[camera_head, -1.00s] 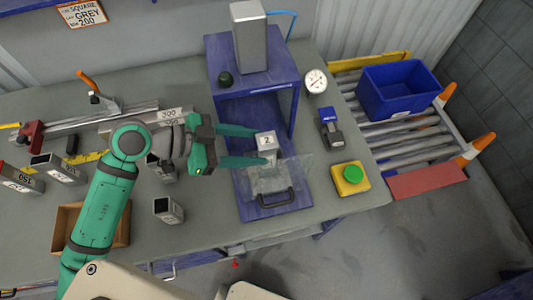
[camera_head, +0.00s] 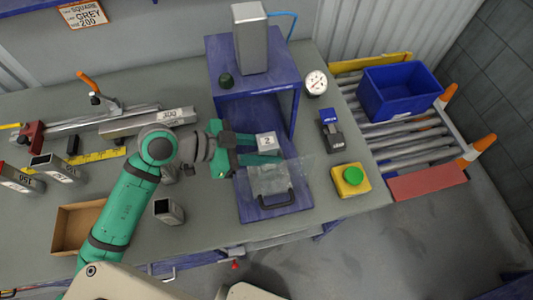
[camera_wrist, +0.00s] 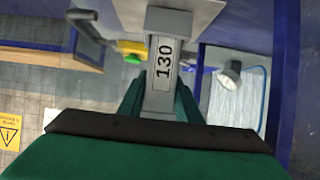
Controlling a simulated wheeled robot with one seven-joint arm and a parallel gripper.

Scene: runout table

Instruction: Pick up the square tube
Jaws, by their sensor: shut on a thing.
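My gripper (camera_head: 262,150) is shut on a grey square tube marked 130 (camera_wrist: 163,60), which stands between its green fingers in the wrist view. In the head view the fingers reach in from the left at the blue press frame (camera_head: 253,62). A pale square face marked 2 (camera_head: 267,141) shows between the fingertips. A clear guard with a dark handle (camera_head: 276,198) lies just in front. The tube's lower end is hidden in both views.
A cardboard tray (camera_head: 75,228) is at the front left. A green button (camera_head: 352,174) is right of the press; a blue crate (camera_head: 400,90) stands on rollers.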

